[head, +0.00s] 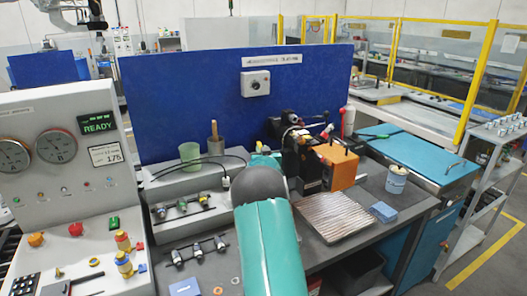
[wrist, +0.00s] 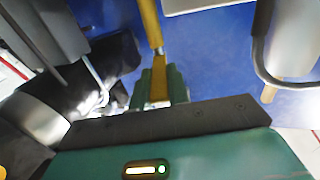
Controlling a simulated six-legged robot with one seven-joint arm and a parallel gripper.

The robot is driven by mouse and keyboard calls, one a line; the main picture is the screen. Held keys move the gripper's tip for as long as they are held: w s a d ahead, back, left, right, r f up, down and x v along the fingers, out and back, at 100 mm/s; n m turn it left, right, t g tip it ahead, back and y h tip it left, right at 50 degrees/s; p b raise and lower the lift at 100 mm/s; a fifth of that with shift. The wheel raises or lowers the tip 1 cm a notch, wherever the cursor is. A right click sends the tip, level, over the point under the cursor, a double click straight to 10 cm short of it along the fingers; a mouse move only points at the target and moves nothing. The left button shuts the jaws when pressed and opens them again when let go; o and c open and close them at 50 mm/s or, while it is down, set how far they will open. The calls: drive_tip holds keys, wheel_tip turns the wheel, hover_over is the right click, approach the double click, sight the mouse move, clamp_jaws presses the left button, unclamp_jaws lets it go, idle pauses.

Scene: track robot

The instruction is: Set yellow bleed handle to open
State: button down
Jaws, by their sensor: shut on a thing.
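In the wrist view the yellow handle (wrist: 151,24) comes down from the top edge as a slim bar. Its lower end lies between the green fingers of my gripper (wrist: 160,86), which are shut on it. In the head view my teal arm reaches toward the black machine (head: 303,155) on the bench. My own arm hides most of the gripper there, and I cannot make out the yellow handle. How far the handle is turned cannot be told.
An orange box (head: 337,167) sits on the machine's right side, with a ribbed metal tray (head: 333,216) in front. A blue panel (head: 190,100) stands behind. A green cup (head: 190,156) is left of my arm. A grey gauge console (head: 60,185) stands at far left.

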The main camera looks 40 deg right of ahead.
drive_tip(key=c, duration=1.3)
unclamp_jaws()
drive_tip(key=shift+c, duration=0.2)
drive_tip(key=v, duration=1.4)
